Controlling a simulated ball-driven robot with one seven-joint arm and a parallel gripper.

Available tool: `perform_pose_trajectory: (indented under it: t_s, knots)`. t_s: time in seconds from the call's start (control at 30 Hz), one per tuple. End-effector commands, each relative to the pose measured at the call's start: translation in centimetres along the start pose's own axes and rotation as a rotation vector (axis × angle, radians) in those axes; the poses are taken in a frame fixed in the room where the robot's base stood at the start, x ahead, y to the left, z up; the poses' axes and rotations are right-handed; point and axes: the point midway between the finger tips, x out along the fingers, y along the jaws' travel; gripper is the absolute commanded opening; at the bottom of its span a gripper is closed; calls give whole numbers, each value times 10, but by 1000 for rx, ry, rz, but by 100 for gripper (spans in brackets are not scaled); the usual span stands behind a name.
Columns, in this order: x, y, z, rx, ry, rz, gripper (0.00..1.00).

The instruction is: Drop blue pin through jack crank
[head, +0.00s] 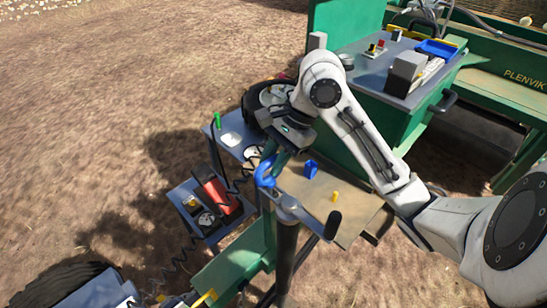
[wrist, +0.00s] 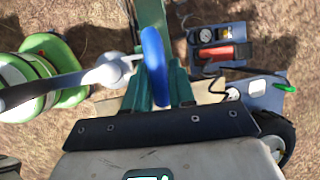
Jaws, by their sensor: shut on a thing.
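The blue pin (head: 265,172) has a ring-shaped blue head, seen nearly edge-on in the wrist view (wrist: 156,65). My gripper (head: 277,160) is shut on this ring, with its green fingers (wrist: 160,88) on either side of it. A thin grey shank shows left of the ring in the wrist view, close to the round hub of the jack crank (wrist: 112,70). I cannot tell whether the shank is in the hub. The grey jack crank (head: 292,208) lies on top of a dark upright post (head: 285,262), its black handle (head: 333,226) toward the lower right.
A low shelf with a red tool (head: 217,190) stands left. A green cabinet (head: 375,115) stands behind my arm. Open dirt lies at the far left.

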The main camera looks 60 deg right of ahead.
Motion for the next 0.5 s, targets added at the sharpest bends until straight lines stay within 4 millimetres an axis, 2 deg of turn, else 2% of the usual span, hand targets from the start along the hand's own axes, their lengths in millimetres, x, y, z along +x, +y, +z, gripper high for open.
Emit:
perform_pose_trajectory:
  t_s: [0.5]
  knots:
    - [11,3,-5,-1,0,0,0]
